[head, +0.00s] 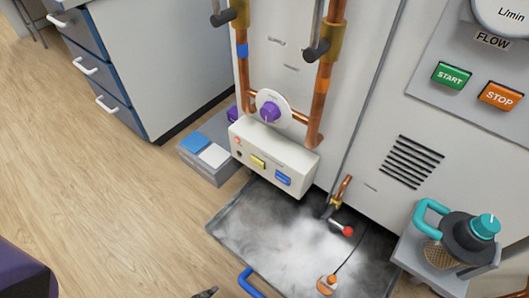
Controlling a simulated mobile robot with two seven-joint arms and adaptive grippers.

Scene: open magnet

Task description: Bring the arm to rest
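A purple rounded part (22,272), which looks like part of my own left arm, shows at the lower left corner. A small dark tip (205,293) pokes in at the bottom edge, left of the blue handle. It looks like the end of my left gripper, but the rest is cut off, so I cannot tell whether it is open or shut. It appears apart from everything around it. I see nothing held. My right arm and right gripper are not in view.
A white control box (272,155) and copper pipes (322,85) stand on the cabinet front. Below lies a frosty grey tray (235,228) with a blue handle (250,284) and red-knobbed lever (347,231). A black-and-teal vessel (465,240) stands right. Wooden floor at left is clear.

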